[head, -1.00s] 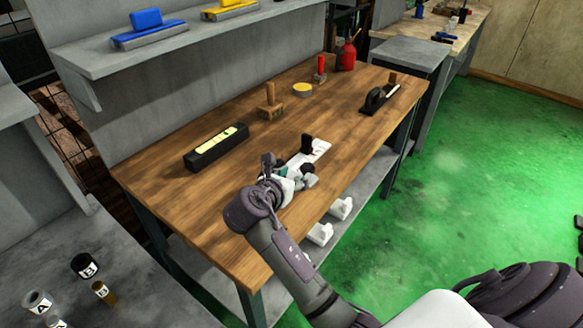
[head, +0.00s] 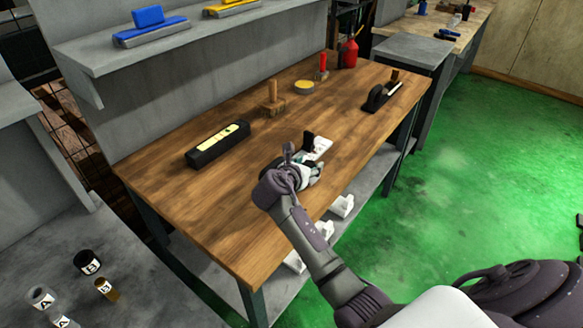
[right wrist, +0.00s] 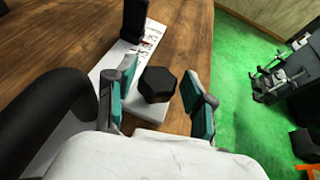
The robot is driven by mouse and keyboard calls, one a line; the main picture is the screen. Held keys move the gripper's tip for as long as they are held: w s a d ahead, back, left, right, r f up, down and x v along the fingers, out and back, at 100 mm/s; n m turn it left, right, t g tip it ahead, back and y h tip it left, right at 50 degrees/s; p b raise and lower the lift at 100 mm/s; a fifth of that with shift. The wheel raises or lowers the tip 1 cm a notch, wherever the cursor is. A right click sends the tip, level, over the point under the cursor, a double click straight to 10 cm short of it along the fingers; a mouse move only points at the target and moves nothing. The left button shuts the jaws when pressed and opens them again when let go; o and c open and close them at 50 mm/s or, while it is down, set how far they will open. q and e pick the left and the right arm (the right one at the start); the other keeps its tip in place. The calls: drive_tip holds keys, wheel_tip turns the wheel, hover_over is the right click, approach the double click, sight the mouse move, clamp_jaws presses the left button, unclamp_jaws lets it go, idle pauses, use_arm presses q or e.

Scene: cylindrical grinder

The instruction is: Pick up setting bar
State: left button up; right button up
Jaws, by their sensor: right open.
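A flat whitish bar, which looks like the setting bar (head: 319,148), lies on the wooden bench. It carries a black upright block and dark markings. In the right wrist view, the bar (right wrist: 117,61) runs up from between my fingers, with a black hexagonal knob near its close end. My right gripper (right wrist: 159,78) is open, its teal-padded fingers on either side of the knob, with a gap on the right side. In the head view, my right gripper (head: 300,168) hides the bar's near end. Contact with the bar cannot be told. My left gripper is not in view.
The wooden bench (head: 220,200) also holds a black bar with a yellow strip (head: 217,144), a wooden-handled tool (head: 271,99), a yellow round tin (head: 303,87), a red bottle (head: 348,53) and a black holder (head: 382,95). White parts lie on the shelf below.

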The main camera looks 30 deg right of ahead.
clamp_jaws()
drive_tip(key=shift+r, duration=0.1)
drive_tip(key=shift+r, duration=0.15)
